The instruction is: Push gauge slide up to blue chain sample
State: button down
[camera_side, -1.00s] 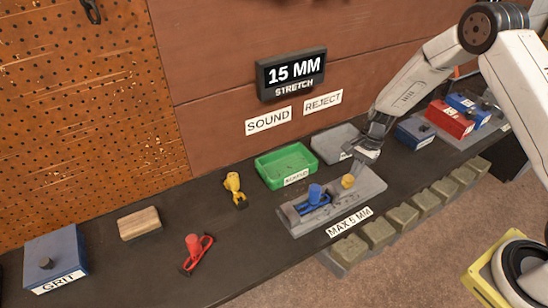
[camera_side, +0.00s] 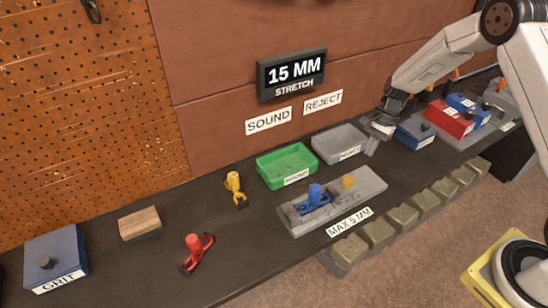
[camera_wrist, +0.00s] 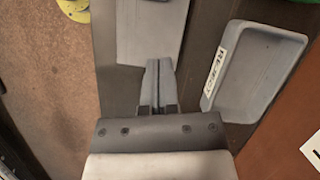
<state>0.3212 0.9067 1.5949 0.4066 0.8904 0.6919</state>
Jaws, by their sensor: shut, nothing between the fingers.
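The grey gauge (camera_side: 370,193) lies on the dark bench, and its near end also shows in the wrist view (camera_wrist: 150,30). The blue chain sample (camera_side: 315,197) sits on its left part. A yellow knob (camera_side: 348,181), which looks like the gauge slide's handle, stands to the right of the sample with a small gap between them. My gripper (camera_side: 371,147) is shut and empty, above the bench behind the gauge's right end, clear of the knob. The shut fingers also show in the wrist view (camera_wrist: 159,68).
A grey REJECT tray (camera_side: 335,155) and green SOUND tray (camera_side: 283,180) stand behind the gauge. Yellow (camera_side: 235,188) and red (camera_side: 194,248) chain samples lie to the left. Blue and red blocks (camera_side: 449,119) stand right of my gripper. The display (camera_side: 292,73) reads 15 MM STRETCH.

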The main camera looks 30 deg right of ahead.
jog(key=shift+v, duration=2.5)
jog(key=s+a+r+n+t+h, duration=0.1)
jog(key=s+a+r+n+h, duration=0.1)
jog(key=s+a+n, duration=0.3)
jog(key=s+a+r+n+t+h, duration=0.2)
jog(key=s+a+r+n, duration=0.3)
jog(key=s+n, duration=0.5)
jog(key=s+a, duration=0.1)
jog(key=s, duration=0.1)
jog(key=shift+s+r+t, duration=0.3)
jog(key=shift+s, duration=0.05)
